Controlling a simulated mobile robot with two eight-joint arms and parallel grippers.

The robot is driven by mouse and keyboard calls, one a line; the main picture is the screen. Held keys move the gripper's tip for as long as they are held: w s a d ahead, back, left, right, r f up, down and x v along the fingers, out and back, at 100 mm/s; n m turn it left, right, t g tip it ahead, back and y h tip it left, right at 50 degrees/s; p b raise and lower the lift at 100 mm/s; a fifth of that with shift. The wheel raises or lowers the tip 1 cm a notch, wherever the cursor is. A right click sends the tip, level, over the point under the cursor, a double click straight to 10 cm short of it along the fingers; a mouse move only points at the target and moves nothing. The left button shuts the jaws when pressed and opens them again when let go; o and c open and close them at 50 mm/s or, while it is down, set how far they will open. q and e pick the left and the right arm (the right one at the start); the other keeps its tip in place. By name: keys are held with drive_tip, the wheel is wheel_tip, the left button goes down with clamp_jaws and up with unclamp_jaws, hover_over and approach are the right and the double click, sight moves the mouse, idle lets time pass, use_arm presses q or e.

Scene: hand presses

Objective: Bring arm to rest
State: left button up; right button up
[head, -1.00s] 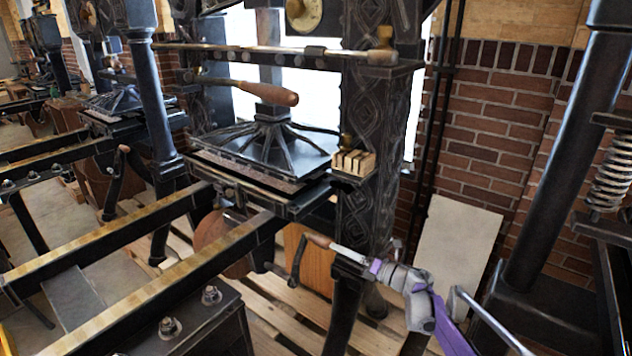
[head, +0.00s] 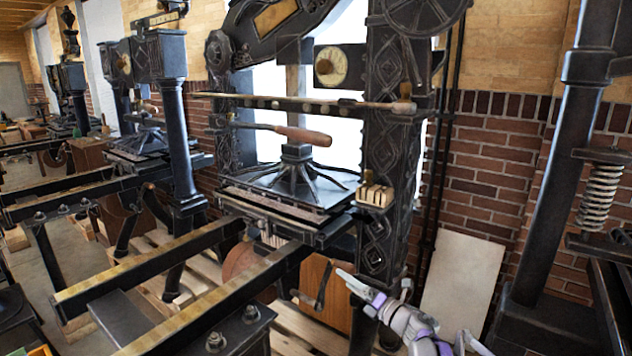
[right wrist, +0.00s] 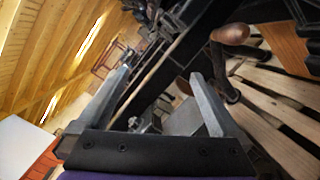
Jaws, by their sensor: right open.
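My right gripper (head: 352,283) is at the lower middle of the head view, in front of the right leg of the near hand press (head: 385,160). Its fingers are apart, with nothing held between them. In the right wrist view the two grey fingers (right wrist: 160,98) stand wide apart. A dark crank (head: 323,285) hangs under the press bed, just left of the fingertips and apart from them. Its rounded wooden handle (right wrist: 230,34) shows beyond the right finger in the right wrist view. My left arm and gripper are not in view.
Long black rails (head: 185,303) run from the press toward the lower left. A dark column with a spring (head: 603,190) stands at the right. A pale board (head: 462,280) leans on the brick wall (head: 492,150). Wooden pallet slats (right wrist: 275,98) lie below.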

drive_tip(key=s+d+r+m+t+h+p, duration=0.35)
drive_tip(key=s+d+r+m+h, duration=0.85)
drive_tip(key=m, duration=0.7)
use_arm(q)
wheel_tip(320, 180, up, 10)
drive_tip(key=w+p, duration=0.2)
drive_tip(key=p, duration=0.2)
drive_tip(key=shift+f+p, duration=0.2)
drive_tip(key=shift+p, duration=0.15)
use_arm(e)
drive_tip(key=s+a+f+m+g, duration=0.1)
drive_tip(key=s+f+m+g, duration=0.3)
drive_tip(key=s, duration=0.7)
drive_tip(key=s+a+f+m+g, duration=0.1)
drive_tip(key=s+f+m+g, duration=0.3)
drive_tip(key=s, duration=0.8)
drive_tip(key=s+a+f+m+g, duration=0.1)
drive_tip(key=s+f+m+g, duration=0.3)
drive_tip(key=s, duration=0.8)
wheel_tip(320, 180, down, 3)
drive_tip(key=shift+s+a+m+h, duration=0.25)
drive_tip(key=shift+m+h, duration=0.15)
drive_tip(key=shift+m, duration=0.8)
